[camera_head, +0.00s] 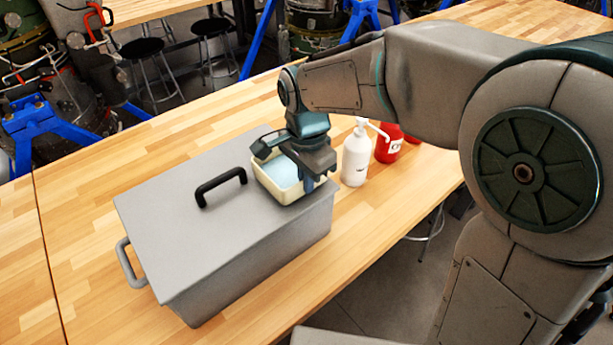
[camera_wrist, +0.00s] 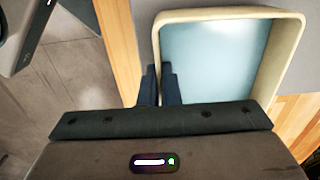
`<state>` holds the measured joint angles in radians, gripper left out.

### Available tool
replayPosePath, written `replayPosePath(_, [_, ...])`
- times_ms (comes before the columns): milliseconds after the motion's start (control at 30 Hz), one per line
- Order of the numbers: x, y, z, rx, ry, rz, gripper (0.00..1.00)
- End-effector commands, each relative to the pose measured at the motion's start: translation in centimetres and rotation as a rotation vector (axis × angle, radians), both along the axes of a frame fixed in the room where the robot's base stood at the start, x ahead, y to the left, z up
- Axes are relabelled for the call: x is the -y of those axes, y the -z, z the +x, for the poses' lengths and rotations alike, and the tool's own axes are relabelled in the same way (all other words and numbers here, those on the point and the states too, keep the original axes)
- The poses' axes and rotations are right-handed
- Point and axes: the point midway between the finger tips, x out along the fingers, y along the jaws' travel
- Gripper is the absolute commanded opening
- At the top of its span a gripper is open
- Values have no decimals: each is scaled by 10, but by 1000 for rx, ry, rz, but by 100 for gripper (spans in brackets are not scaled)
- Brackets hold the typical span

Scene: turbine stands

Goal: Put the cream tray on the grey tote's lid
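The cream tray (camera_head: 266,182) has a pale blue inside and looks level. In the head view it overlaps the right end of the grey tote's lid (camera_head: 170,205); I cannot tell whether it touches the lid. My gripper (camera_head: 317,181) is at the tray's right side, pointing down. In the wrist view my gripper (camera_wrist: 159,88) has its two fingers close together on either side of the wall of the tray (camera_wrist: 225,14), shut on it.
A black handle (camera_head: 220,185) stands up from the middle of the lid. A white pump bottle (camera_head: 355,160) and a red bottle (camera_head: 388,146) stand on the wooden table (camera_head: 90,165) right of the tray. The table left of the tote is clear.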

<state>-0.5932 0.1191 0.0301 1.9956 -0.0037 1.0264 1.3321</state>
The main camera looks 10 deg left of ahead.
Motion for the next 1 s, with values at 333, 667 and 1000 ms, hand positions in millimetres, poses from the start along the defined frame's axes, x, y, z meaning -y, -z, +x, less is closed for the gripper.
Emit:
replayPosePath(333, [0,6,0,1,0,1,0])
replayPosePath(667, [0,8,0,0,0,0,25])
replayPosePath(1000, [0,-11,1,5,0,4,25])
